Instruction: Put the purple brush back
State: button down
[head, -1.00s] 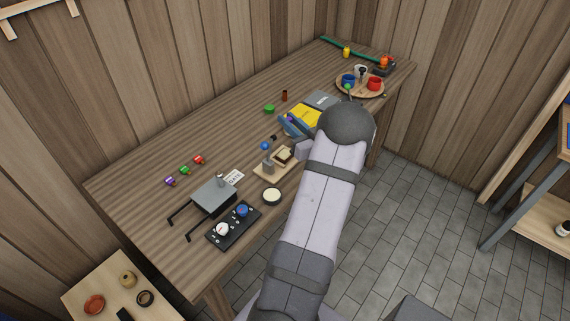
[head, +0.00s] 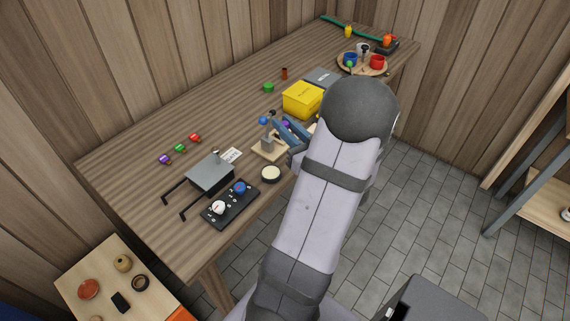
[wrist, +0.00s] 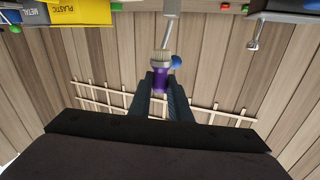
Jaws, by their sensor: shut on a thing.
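My gripper (head: 289,131) is shut on the purple brush (wrist: 159,78). In the wrist view the purple part is between the fingers and the pale grey-brown bristles point away from the gripper. In the head view only a bit of purple (head: 286,125) shows between the fingers. A small wooden stand (head: 262,151) with a grey post is just left of my gripper. A blue ball-like thing (head: 263,120) shows at the top of the post; I cannot tell whether it is fixed there. In the wrist view the bristles overlap the post's line; contact cannot be judged.
A yellow box marked PLASTIC (head: 303,99) and a grey METAL box (head: 323,78) stand behind my gripper. A round cream-topped tin (head: 271,173), a black knob panel (head: 231,204) and a grey plate with handles (head: 210,174) lie nearer.

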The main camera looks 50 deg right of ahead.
jog(key=shift+f+b, duration=0.4)
jog(key=shift+f, duration=4.5)
jog(key=shift+f, duration=0.1)
jog(key=shift+f, duration=0.15)
jog(key=c, duration=1.6)
grip_release()
jog(key=shift+c, duration=0.2)
jog(key=shift+r, duration=0.3)
jog(key=shift+s+f, duration=0.1)
jog(key=shift+s, duration=0.15)
jog(key=b+v, duration=0.1)
jog(key=v, duration=1)
jog(key=shift+s+b, duration=0.2)
jog(key=shift+b, duration=0.2)
